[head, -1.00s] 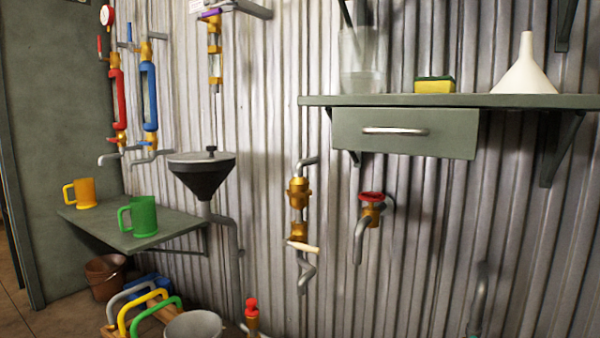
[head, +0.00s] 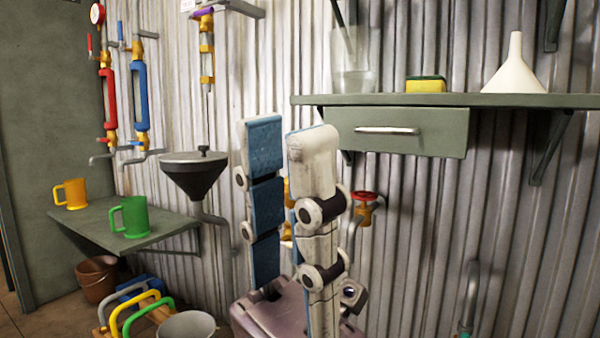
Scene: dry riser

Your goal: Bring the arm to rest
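My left gripper (head: 287,135) stands upright in the middle of the head view, fingers pointing up, in front of the corrugated wall. Its two fingers have blue pads and pale outer links. A gap shows between them with nothing in it, so it is open. It covers most of the brass valve and pipe on the wall behind it. It appears apart from everything around it. My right gripper is not in view.
A shelf (head: 560,101) with a drawer (head: 405,132) juts out at right, holding a sponge (head: 427,85) and a white funnel (head: 516,68). A red-handled tap (head: 364,203) is just right of the gripper. A green mug (head: 134,217) and an orange mug (head: 72,193) stand at left.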

